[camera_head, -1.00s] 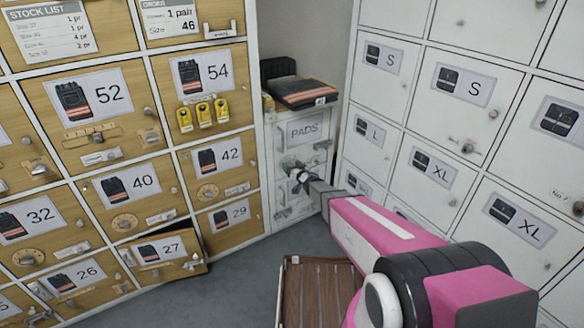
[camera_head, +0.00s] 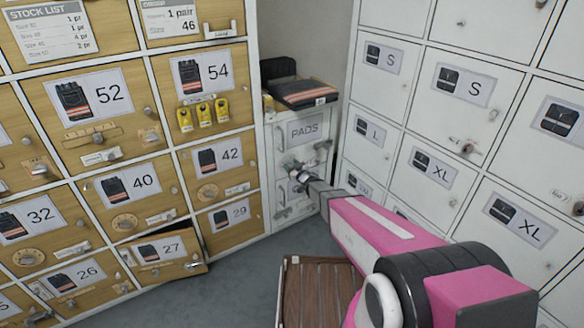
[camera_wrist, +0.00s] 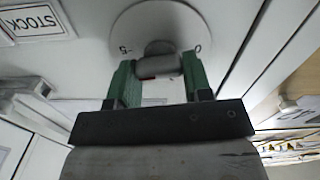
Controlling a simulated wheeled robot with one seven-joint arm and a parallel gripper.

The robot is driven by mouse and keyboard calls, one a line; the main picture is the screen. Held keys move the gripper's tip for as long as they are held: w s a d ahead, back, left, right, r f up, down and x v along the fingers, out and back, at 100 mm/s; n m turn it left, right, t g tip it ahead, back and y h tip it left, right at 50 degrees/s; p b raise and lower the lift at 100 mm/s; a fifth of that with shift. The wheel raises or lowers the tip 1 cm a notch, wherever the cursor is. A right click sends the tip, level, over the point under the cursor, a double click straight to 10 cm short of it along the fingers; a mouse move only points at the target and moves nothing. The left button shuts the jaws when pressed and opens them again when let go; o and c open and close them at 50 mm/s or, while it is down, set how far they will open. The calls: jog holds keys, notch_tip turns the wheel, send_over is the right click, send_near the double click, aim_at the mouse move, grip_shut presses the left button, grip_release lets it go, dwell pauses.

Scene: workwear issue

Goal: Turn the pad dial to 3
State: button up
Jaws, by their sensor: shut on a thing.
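The PADS cabinet (camera_head: 306,133) is a narrow white unit in the corner. In the wrist view the pad dial (camera_wrist: 128,22) is a round white plate on a pale panel. A "5" shows at its left edge and a "0" at its right edge; the other marks are hidden or unreadable. My gripper (camera_wrist: 157,75) has green fingers on either side of the dial's grey knob (camera_wrist: 158,66), shut on it. In the head view my gripper (camera_head: 299,177) is at the cabinet front below the PADS label, hiding most of the dial.
Folded workwear (camera_head: 305,92) lies on top of the cabinet. Wooden lockers stand left, with the 27 door (camera_head: 165,255) ajar; white lockers stand right. A brown slatted crate (camera_head: 318,292) is on the floor beside my arm.

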jog(key=n, duration=0.6)
jog(key=shift+s+a+n, duration=0.1)
jog(key=shift+a+n, duration=0.05)
jog(key=shift+n, duration=0.15)
jog(key=n, duration=0.5)
jog(key=shift+s+a+f, duration=0.1)
jog(key=shift+f, duration=0.05)
jog(key=shift+n, duration=0.3)
jog(key=o, duration=0.9)
jog(key=v, duration=1)
jog(key=shift+s+d, duration=0.25)
jog(key=shift+s, duration=0.05)
